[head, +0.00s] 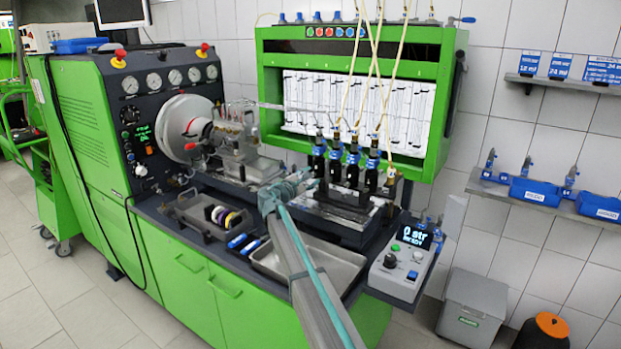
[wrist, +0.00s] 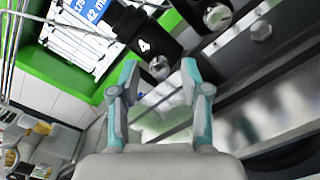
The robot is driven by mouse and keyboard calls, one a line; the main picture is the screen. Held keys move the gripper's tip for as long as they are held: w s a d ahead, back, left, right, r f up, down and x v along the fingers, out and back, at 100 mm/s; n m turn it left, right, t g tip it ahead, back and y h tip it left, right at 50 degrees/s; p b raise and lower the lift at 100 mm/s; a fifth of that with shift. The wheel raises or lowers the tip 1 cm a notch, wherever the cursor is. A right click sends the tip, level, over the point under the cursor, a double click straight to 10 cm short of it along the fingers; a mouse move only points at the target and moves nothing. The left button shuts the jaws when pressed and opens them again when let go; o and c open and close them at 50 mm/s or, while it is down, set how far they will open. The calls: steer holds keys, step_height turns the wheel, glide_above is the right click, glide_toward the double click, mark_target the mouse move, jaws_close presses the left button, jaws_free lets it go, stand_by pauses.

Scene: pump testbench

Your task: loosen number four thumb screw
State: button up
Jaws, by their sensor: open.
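The black holder marked 4 (wrist: 143,40) shows in the wrist view. A round metal thumb screw (wrist: 160,68) sits at its lower end, just ahead of and roughly between my fingertips. My gripper (wrist: 160,76) is open, with one teal finger on each side and nothing held. A second metal screw (wrist: 218,17) shows on the neighbouring black holder to the upper right. In the head view, my gripper (head: 303,181) is in front of the row of black injector holders (head: 353,168). I cannot make out the number four screw there.
A metal tray (head: 335,268) lies on the bench below my arm. A control box (head: 402,262) with a display stands to the right. A dark tray with coloured rings (head: 208,216) is to the left. Hoses (head: 366,65) hang above the holders.

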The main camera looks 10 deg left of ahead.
steer(key=v, duration=1.1)
steer(key=shift+s, duration=0.1)
